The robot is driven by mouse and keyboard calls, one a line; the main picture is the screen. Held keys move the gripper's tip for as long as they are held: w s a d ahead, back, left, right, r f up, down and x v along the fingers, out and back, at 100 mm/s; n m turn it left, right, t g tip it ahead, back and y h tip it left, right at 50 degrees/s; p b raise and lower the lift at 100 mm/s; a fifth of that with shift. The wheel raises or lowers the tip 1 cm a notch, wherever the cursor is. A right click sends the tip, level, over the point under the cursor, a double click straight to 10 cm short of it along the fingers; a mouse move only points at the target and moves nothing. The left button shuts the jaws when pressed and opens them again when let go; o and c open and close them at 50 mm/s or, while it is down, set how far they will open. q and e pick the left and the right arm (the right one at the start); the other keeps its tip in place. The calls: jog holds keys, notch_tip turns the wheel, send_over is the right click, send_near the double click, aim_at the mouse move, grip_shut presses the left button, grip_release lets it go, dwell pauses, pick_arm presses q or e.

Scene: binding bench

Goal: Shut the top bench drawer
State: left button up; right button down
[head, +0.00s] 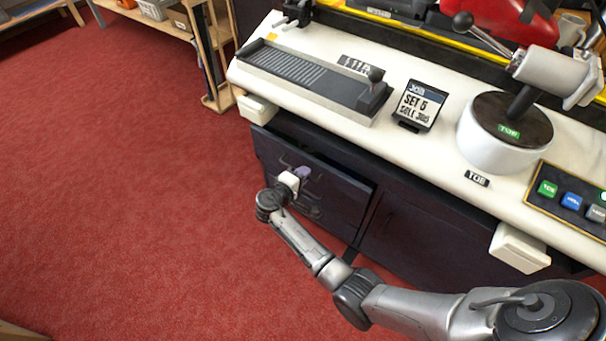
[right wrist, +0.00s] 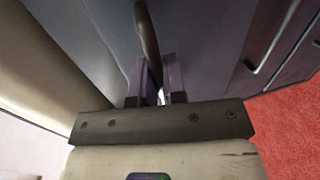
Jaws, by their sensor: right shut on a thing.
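The top bench drawer (head: 338,192) is a dark front under the left part of the white bench top. Its upper edge stands out from the bench, so it is partly open. My right gripper (head: 301,173) is at the drawer front. In the right wrist view its two fingers (right wrist: 160,85) are closed around a dark bar handle (right wrist: 147,32), seen against the dark drawer front. In the head view the gripper hides part of the handle. My left gripper is not in view.
A dark cabinet door (head: 405,232) is right of the drawer. The bench top holds a long ridged device (head: 310,75), a small sign (head: 419,105) and a round white press base (head: 500,150). Red carpet (head: 120,180) is clear to the left.

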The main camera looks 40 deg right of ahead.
aim_at(310, 166)
jog(key=x, duration=0.4)
jog(key=shift+d+r, duration=0.15)
jog(key=shift+r, duration=0.2)
jog(key=c, duration=1.2)
grip_release()
jog(key=shift+d+r, duration=0.1)
jog(key=shift+d, duration=0.05)
jog(key=shift+c, duration=0.2)
jog(key=shift+a, duration=0.2)
